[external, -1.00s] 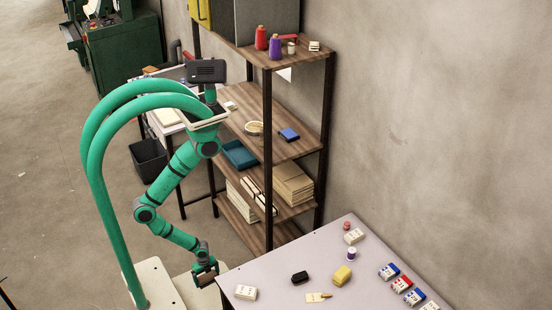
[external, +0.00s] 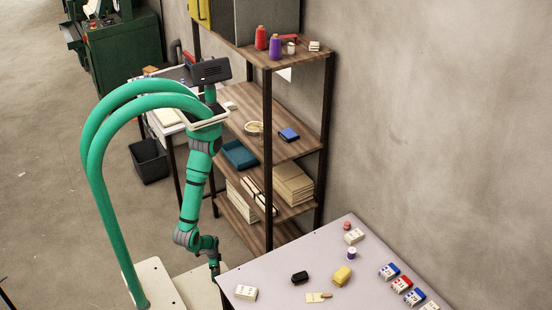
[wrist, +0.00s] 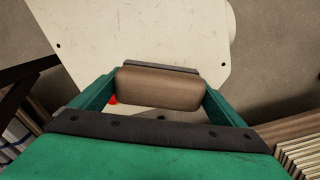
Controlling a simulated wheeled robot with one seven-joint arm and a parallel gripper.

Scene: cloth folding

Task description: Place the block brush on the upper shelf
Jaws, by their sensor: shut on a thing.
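In the wrist view my gripper (wrist: 160,88) is shut on the block brush (wrist: 160,92), a brown wooden block with rounded ends lying crosswise between the fingers. Its bristles are not clearly visible. In the external view my gripper (external: 215,272) hangs low, just left of the table's near-left corner, and the brush is too small to make out. The shelf unit stands behind it to the upper right. Its upper shelf (external: 312,62) is a wooden board well above my gripper.
Dark posts (external: 267,150) frame the unit. The table (external: 320,250) at right holds several small items. A black bin (external: 149,160) stands left.

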